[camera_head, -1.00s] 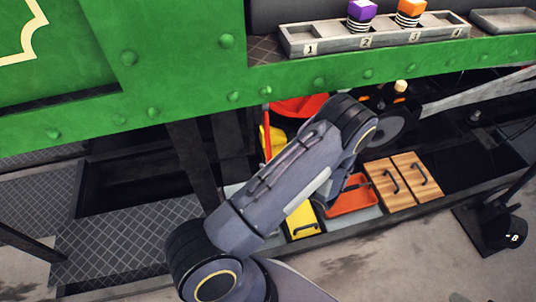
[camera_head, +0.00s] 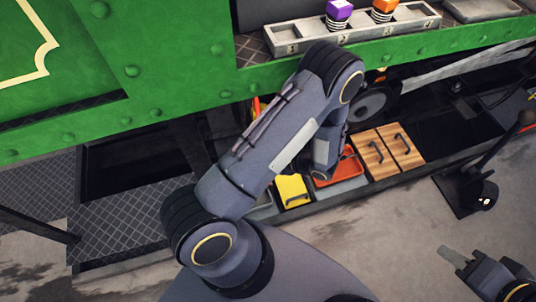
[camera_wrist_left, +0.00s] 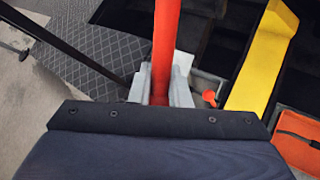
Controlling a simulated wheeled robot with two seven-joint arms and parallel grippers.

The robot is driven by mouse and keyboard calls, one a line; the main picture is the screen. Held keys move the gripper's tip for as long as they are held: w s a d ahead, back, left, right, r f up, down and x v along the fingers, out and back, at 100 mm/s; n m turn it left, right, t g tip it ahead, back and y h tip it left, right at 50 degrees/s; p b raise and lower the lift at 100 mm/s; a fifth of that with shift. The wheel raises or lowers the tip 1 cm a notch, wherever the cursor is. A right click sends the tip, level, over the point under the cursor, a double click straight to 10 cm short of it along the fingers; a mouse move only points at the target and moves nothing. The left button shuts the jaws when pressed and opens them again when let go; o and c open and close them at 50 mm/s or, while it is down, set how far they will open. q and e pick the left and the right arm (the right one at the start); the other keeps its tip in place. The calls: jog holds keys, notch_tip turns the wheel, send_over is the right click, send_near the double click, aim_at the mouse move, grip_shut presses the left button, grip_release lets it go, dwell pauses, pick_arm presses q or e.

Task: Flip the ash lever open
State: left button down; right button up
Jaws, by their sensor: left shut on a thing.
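A red lever (camera_wrist_left: 166,40) runs upright through the left wrist view; I take it to be the ash lever. My left gripper (camera_wrist_left: 160,92) is shut around it, with one pale finger on each side. In the head view only a short piece of the red lever (camera_head: 257,107) shows beside my left arm, and that arm hides the left gripper. My right gripper (camera_head: 455,257) is low at the right, over the floor, away from the lever; whether its fingers are apart is unclear.
A yellow drawer (camera_head: 292,190), an orange tray (camera_head: 337,168) and wooden drawers (camera_head: 387,152) line the low shelf. Above is the green tram side (camera_head: 180,65) with a numbered tray (camera_head: 290,48). A yellow bar (camera_wrist_left: 262,60) stands right of the lever.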

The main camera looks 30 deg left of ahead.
pick_arm(q)
jog(key=shift+s+d+f, duration=0.15)
jog(key=shift+s+d, duration=0.15)
jog(key=c, duration=1.4)
grip_release()
jog(key=shift+w, duration=0.1)
jog(key=shift+d+r, duration=0.25)
jog(key=shift+r, duration=0.05)
jog(key=p+v, duration=0.1)
jog(key=v, duration=0.6)
jog(key=shift+d, duration=0.15)
